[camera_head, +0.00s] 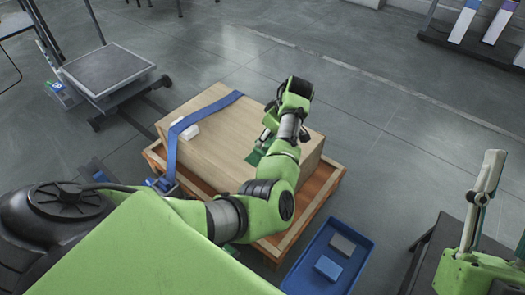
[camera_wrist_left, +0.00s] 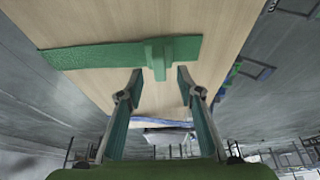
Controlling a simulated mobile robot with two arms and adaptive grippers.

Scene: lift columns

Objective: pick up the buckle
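A large pale wooden box (camera_head: 222,132) carries a green strap (camera_wrist_left: 95,54) with a raised green buckle-like piece (camera_wrist_left: 158,58) on it. In the head view a bit of green (camera_head: 256,157) shows on the box beside my gripper; my arm partly hides this area. My left gripper (camera_head: 265,138) is over the top of the box. In the left wrist view my left gripper (camera_wrist_left: 159,72) is open, one finger either side of the buckle's near end, with gaps at both sides. My right gripper is not in view.
A blue strap (camera_head: 172,150) with a white block (camera_head: 190,132) crosses the box, which stands on an orange-brown pallet (camera_head: 325,190). A blue tray (camera_head: 301,262) holds two small blocks. A platform cart (camera_head: 106,68) stands back left; a dark stand (camera_head: 440,250) is at right.

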